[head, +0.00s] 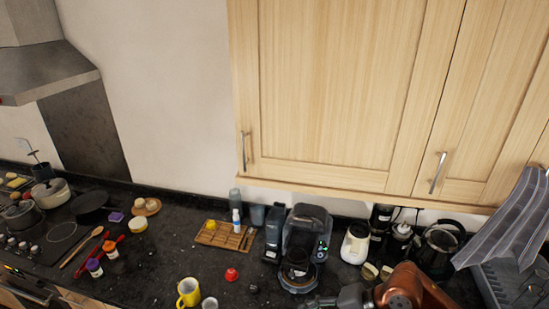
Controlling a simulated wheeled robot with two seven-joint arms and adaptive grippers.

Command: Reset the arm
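A copper-coloured link of my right arm comes in at the bottom right edge, in front of the counter. A dark grey part at its left end, which looks like my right gripper (322,302), lies low in the picture just below the coffee machine (305,240). It is small and partly cut off by the bottom edge, so its fingers cannot be made out. My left gripper and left arm are not in view.
The black granite counter (170,240) holds a yellow mug (188,292), a red item (231,274), a wooden tray (215,238), a white appliance (355,243), a kettle (440,246) and a dish rack (510,280). Wooden cabinets (335,85) hang above; a hob (62,232) is left.

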